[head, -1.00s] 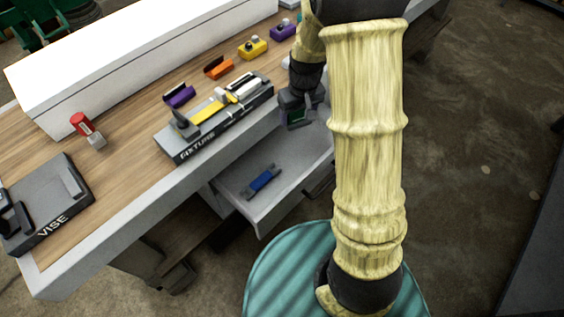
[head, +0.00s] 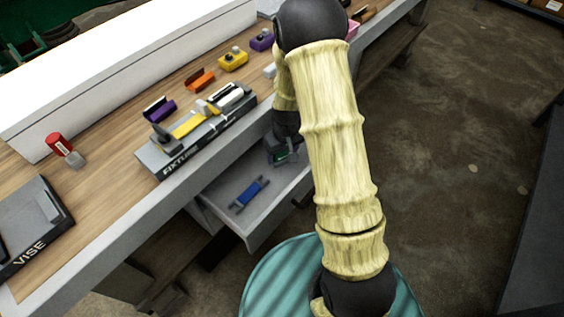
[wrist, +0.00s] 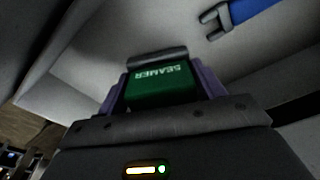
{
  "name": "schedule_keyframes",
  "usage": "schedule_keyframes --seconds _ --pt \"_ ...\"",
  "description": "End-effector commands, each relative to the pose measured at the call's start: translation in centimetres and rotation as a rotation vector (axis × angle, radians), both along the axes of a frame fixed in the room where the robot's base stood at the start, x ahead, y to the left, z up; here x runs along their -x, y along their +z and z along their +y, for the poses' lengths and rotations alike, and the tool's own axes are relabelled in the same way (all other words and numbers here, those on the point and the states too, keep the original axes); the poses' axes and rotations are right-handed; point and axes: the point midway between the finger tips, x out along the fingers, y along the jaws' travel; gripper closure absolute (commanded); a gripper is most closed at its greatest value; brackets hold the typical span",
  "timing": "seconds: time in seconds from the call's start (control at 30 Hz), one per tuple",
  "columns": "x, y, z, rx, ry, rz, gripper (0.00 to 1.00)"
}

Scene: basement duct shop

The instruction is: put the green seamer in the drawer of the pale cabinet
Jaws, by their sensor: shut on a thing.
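The green seamer (wrist: 162,86), marked SEAMER, is between the fingers of my gripper (wrist: 160,95), which is shut on it. In the head view my gripper (head: 282,152) is at the far part of the open drawer (head: 262,228), with a little of the green seamer (head: 281,156) showing. In the wrist view the drawer's pale floor (wrist: 215,60) lies beyond the seamer. I cannot tell whether the seamer touches it. The drawer is pulled out from under the workbench. A blue tool (head: 249,193) lies in it, apart from the seamer.
The bench top holds a grey fixture (head: 195,130), a vise (head: 30,225), a red-topped item (head: 62,145) and several purple, orange and yellow pieces along the back. The bench's front edge (head: 130,215) overhangs the drawer. The floor at right is clear.

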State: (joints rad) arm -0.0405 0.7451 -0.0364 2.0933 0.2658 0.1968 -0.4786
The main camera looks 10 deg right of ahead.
Motion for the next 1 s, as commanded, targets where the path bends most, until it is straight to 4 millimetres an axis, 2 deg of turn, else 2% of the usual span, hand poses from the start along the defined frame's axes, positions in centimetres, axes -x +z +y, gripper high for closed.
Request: schedule_keyframes --seconds 0.07,0.37,0.6,0.7,1.0 --pt "-0.1 -0.6 0.0 0.0 0.0 -0.002 0.55" --pt "-0.1 -0.7 0.0 0.0 0.0 -0.002 0.55" --pt "0.0 -3.7 -0.1 0.0 -0.001 0.001 0.55" --pt "-0.1 -4.4 0.0 0.0 -0.001 -0.002 0.55" --pt "-0.1 -4.6 0.0 0.0 0.0 -0.002 0.55"
